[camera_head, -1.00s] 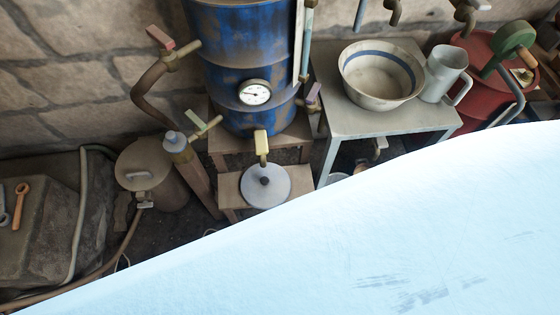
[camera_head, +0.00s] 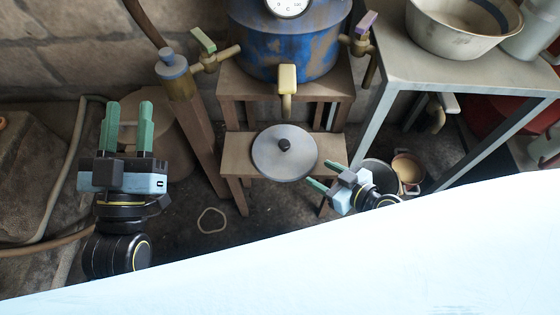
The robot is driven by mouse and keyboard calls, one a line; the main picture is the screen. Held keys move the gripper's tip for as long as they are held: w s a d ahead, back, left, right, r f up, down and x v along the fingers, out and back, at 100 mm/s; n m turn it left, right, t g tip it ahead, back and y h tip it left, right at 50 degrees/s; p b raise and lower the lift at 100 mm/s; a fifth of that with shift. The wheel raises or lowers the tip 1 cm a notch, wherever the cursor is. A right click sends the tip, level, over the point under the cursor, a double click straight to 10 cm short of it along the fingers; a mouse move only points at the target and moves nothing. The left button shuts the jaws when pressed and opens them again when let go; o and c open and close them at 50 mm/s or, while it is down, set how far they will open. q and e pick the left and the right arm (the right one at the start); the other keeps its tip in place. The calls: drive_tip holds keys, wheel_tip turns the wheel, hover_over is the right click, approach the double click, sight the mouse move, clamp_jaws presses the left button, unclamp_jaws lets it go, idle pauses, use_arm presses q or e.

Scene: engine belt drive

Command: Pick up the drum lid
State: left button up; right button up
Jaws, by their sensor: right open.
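The drum lid (camera_head: 268,156) is a flat grey disc with a dark knob at its middle. It lies on a small wooden stool (camera_head: 238,168) below the yellow-handled tap of the blue drum. My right gripper (camera_head: 320,176) is just right of the lid, with its green fingers apart and pointing up-left toward the lid's edge. It looks empty, and I cannot tell whether a fingertip touches the stool. My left gripper (camera_head: 128,112) is well to the left of the lid, its fingers apart and pointing up, with nothing between them.
The blue drum (camera_head: 290,45) stands on a wooden stand behind the lid, with a tap (camera_head: 287,80) just above it. A brass pipe with a valve (camera_head: 178,78) stands left. A grey table (camera_head: 440,70) with a basin (camera_head: 465,25) is at right. A band (camera_head: 211,220) lies on the floor.

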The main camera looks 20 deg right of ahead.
sight(286, 144)
drive_tip(key=shift+t+y, duration=0.3)
drive_tip(key=shift+t, duration=0.3)
drive_tip(key=w+a, duration=0.1)
drive_tip(key=w, duration=0.1)
drive_tip(key=w+a, duration=0.1)
drive_tip(key=w, duration=0.1)
drive_tip(key=w+a+b, duration=0.1)
drive_tip(key=w, duration=0.2)
drive_tip(key=shift+a, duration=0.4)
drive_tip(key=shift+w+a+f, duration=0.15)
drive_tip(key=shift+w+a, duration=0.15)
drive_tip(key=shift+w, duration=0.25)
drive_tip(key=shift+w+a, duration=0.2)
drive_tip(key=shift+w, duration=0.1)
drive_tip(key=x, duration=0.3)
drive_tip(key=shift+w+a+r+p, duration=0.2)
drive_tip(key=shift+w+r+p, duration=0.05)
drive_tip(key=shift+w+p, duration=0.1)
drive_tip(key=shift+w+a+f, duration=0.15)
drive_tip(key=shift+w+a, duration=0.05)
drive_tip(key=shift+w, duration=0.15)
use_arm(q)
drive_tip(key=s+r+t, duration=0.1)
drive_tip(key=s+r, duration=0.2)
drive_tip(key=r, duration=0.3)
drive_tip(key=shift+s+a+h, duration=0.15)
drive_tip(key=shift+a+h, duration=0.15)
drive_tip(key=shift+h, duration=0.1)
